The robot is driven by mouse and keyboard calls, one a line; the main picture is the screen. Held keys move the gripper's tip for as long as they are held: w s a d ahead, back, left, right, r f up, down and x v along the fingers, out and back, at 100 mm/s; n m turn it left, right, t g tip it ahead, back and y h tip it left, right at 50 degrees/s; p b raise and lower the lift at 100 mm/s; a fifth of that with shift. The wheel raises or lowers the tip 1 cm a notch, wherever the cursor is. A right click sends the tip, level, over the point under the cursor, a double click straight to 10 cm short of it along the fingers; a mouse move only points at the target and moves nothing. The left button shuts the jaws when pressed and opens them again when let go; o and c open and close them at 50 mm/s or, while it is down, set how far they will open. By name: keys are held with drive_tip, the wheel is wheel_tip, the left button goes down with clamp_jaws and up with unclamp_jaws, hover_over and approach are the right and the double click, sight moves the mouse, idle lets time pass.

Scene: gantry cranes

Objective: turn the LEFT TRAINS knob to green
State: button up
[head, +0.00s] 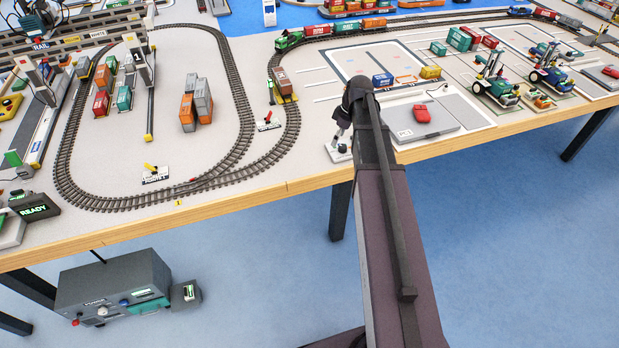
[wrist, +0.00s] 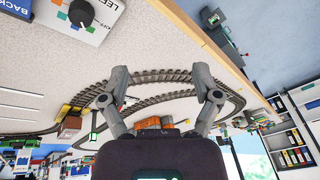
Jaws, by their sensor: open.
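In the wrist view a dark round knob (wrist: 82,13) sits on a white panel (wrist: 99,35) at the top left edge. Part of a label starting "LE" shows beside it, and small green, blue and orange marks lie around it. The panel is cut off by the frame, and I cannot tell where the knob points. In the head view a white plate (head: 334,153) with a dark knob shows beside my arm's end. My gripper (wrist: 161,76) is open and empty, its two fingers spread apart, with the knob off to their upper left. In the head view my arm hides most of it.
The train track (head: 240,95) loops over the table to the left. A red lever stand (head: 268,122) is beside the track. A grey pad (head: 440,125) with a red object lies right of my arm. The table's wooden front edge (head: 300,184) runs close by.

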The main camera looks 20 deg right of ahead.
drive_tip(key=s+a+m+h, duration=0.2)
drive_tip(key=s+a+m, duration=0.5)
drive_tip(key=s+a, duration=0.6)
drive_tip(key=shift+a+f+m+g, duration=0.3)
drive_tip(key=shift+f+m, duration=0.1)
drive_tip(key=shift+f, duration=0.05)
drive_tip(key=shift+s, duration=0.1)
drive_tip(key=s+a+m, duration=0.1)
drive_tip(key=s+a+h, duration=0.1)
drive_tip(key=s, duration=0.1)
drive_tip(key=shift+m, duration=0.4)
